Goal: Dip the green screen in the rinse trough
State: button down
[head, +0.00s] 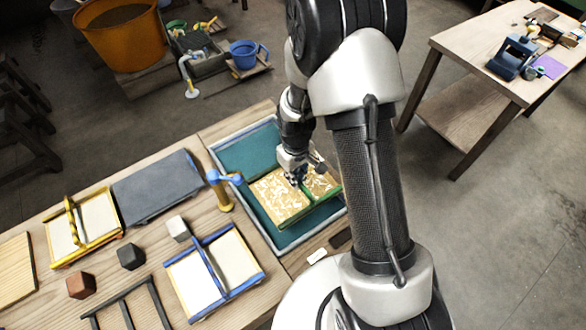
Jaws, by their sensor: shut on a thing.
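The green screen (279,201) is a framed panel with a green edge and a tan surface patched with white. It is inside the rinse trough (252,153), a grey-rimmed basin with teal water or lining. My gripper (297,178) is over the middle of the screen and shut on its green handle bar, partly hidden by the gripper itself. The screen looks low in the trough, near the water; I cannot tell how deep it sits. My arm hides part of the trough's right side.
A yellow post with a blue tap (222,188) stands at the trough's left rim. A blue-framed screen (214,272), a yellow-framed screen (84,228), a dark slab (157,186) and small blocks lie on the bench to the left. Another table (470,85) stands at the right.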

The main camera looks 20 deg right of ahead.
jog(key=shift+f+b, duration=5.15)
jog(key=shift+f, duration=2)
jog(key=shift+w, duration=0.1)
jog(key=shift+w+a, duration=0.25)
jog(key=shift+w, duration=0.45)
jog(key=shift+w+a, duration=0.25)
jog(key=shift+w, duration=0.4)
jog(key=shift+s, duration=0.1)
jog(key=shift+s+d, duration=0.25)
jog(key=shift+s, duration=0.45)
jog(key=shift+s+d, duration=0.25)
jog(key=shift+s, duration=0.4)
jog(key=shift+w+a, duration=0.25)
jog(key=shift+w, duration=0.5)
jog(key=shift+w+a, duration=0.25)
jog(key=shift+w, duration=0.45)
